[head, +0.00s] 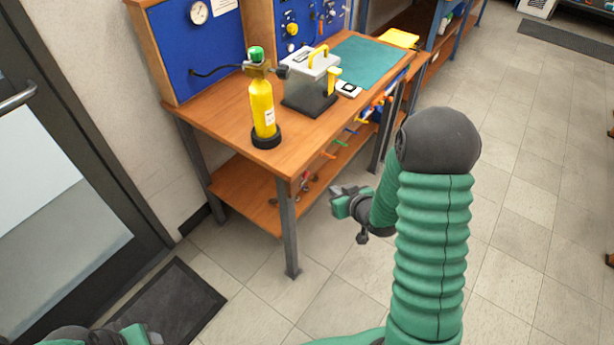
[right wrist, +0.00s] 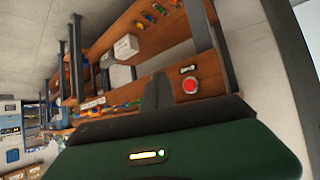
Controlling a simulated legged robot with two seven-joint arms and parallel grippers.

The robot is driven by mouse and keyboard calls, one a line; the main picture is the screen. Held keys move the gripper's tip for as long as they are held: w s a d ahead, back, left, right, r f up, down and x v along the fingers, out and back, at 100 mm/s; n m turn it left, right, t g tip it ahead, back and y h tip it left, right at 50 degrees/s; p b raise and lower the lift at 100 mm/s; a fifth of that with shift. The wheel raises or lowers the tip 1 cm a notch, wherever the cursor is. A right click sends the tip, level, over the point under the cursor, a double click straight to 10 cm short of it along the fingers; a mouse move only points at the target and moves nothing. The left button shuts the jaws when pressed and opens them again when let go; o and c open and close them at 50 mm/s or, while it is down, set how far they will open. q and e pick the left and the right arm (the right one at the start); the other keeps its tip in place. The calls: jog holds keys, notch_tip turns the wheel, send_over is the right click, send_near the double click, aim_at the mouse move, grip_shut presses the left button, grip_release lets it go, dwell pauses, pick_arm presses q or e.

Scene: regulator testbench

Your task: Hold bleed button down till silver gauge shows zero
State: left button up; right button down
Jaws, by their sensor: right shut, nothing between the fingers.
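A round white-faced gauge (head: 199,13) with a silver rim is on the blue panel at the back left of the bench; its needle is too small to read. A yellow cylinder (head: 263,108) with a green cap stands upright at the bench's near corner, a hose running to the panel. I cannot make out which part is the bleed button. A red round thing (right wrist: 189,85) on wood shows in the right wrist view. My right gripper (head: 338,196) is shut and empty, in front of the bench and below its top. My left arm shows only partly at the bottom left; its fingers are unclear.
A grey-lidded box (head: 312,85) with a yellow handle stands right of the cylinder. A teal mat (head: 362,61) lies beyond it. Colourful tools hang under the front edge, above a lower shelf (head: 245,190). The tiled floor at right is clear; a door (head: 60,190) is at left.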

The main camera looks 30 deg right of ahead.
aim_at(306, 175)
jog(key=w+a, duration=0.2)
jog(key=w, duration=0.4)
jog(key=shift+a+b, duration=0.2)
jog(key=shift+b, duration=0.15)
dwell(1.6)
jog(key=shift+w+a+r, duration=0.1)
jog(key=shift+w+a, duration=0.1)
jog(key=shift+w, duration=0.05)
jog(key=shift+w+a, duration=0.2)
jog(key=shift+w, duration=0.3)
dwell(4.7)
